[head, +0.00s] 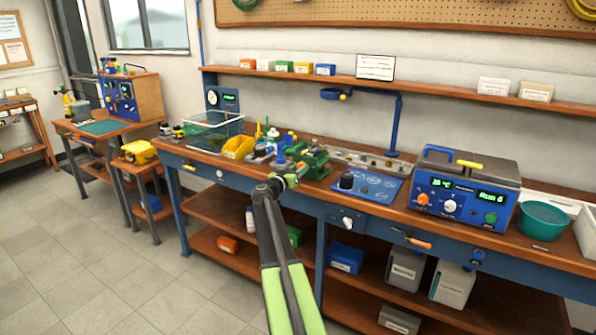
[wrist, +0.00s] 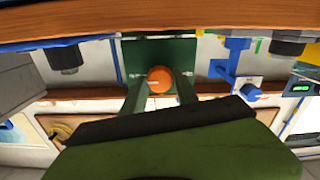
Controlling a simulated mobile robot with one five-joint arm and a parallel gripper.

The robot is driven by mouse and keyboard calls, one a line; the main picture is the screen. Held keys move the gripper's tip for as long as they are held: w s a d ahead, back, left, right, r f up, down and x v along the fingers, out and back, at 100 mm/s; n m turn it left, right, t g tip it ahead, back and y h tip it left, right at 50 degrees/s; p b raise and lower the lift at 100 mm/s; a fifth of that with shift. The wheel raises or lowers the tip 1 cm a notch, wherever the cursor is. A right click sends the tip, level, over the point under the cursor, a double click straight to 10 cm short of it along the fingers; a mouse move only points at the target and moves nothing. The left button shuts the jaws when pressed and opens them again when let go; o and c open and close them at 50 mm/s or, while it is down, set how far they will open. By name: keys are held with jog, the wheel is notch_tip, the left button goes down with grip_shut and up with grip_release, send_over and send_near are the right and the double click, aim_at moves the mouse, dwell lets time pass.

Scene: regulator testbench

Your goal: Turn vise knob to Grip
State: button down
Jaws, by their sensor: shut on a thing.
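The green vise (head: 312,160) stands on the blue-fronted workbench. Its round orange knob (wrist: 160,79) faces the wrist camera, set on a dark green plate (wrist: 132,62). A short pale mark shows on the knob, and a pale line is on the plate above it. My gripper (head: 292,178) is at the front of the vise. In the wrist view my two green fingers (wrist: 160,88) sit on either side of the knob, shut on it. The Grip label is not readable in either view.
Right of the vise is a blue panel (head: 366,187) with a black knob. Further right stand a blue control unit (head: 460,195) and a teal bowl (head: 543,219). A yellow bin (head: 238,147) and small items crowd the left. The floor (head: 170,270) before the bench is clear.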

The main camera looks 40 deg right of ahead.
jog(key=shift+s+d, duration=0.1)
jog(key=shift+d, duration=0.05)
jog(key=c, duration=0.9)
grip_release()
jog(key=shift+c, duration=0.2)
jog(key=v, duration=1.7)
jog(key=shift+a, duration=0.3)
